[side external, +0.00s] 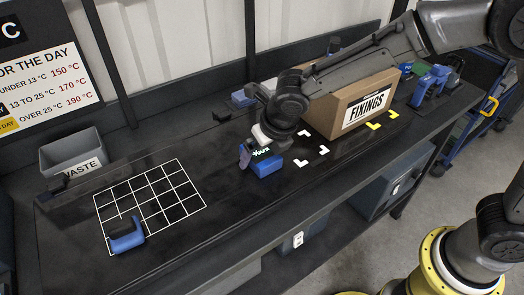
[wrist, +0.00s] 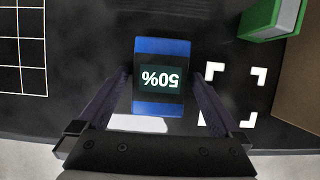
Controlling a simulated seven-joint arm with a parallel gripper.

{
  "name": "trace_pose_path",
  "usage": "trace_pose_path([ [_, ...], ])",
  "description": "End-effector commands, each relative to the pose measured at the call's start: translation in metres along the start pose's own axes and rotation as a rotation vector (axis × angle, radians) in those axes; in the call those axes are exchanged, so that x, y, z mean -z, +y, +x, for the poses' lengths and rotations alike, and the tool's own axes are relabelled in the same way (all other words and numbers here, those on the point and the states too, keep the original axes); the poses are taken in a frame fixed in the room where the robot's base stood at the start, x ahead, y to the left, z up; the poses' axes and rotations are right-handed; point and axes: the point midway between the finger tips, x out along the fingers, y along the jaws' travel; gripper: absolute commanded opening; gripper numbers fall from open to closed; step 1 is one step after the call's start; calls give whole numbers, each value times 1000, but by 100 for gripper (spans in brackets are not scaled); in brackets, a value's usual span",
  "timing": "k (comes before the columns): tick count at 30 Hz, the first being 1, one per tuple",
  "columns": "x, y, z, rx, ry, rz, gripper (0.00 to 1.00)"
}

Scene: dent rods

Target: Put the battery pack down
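The battery pack is a blue block with a dark middle band reading "50%"; it shows in the wrist view (wrist: 160,78) and in the side external view (side external: 267,167). It is at or just above the dark bench top; I cannot tell if it touches. My gripper (wrist: 160,76) has one finger on each side of the pack, and it also shows in the side external view (side external: 257,158). The fingertips are close to the pack's sides, but contact is not clear. A white grid (side external: 150,197) is marked on the bench to the left.
White corner marks (wrist: 248,121) lie right of the pack, in front of a cardboard FIXINGS box (side external: 350,105). A green item (wrist: 272,18) is near them. A blue bracket-shaped part (side external: 127,238) lies at the grid's near edge. A grey WASTE bin (side external: 73,157) stands at left.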

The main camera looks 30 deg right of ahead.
Motion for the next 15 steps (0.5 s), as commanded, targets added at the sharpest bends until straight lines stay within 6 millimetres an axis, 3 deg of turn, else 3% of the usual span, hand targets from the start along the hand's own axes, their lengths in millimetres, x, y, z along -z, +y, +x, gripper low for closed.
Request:
trace_pose_path([
  [8, -2, 0, -14, -2, -4, -1, 100],
  [15, -2, 1, -60, -4, -5, -1, 100],
])
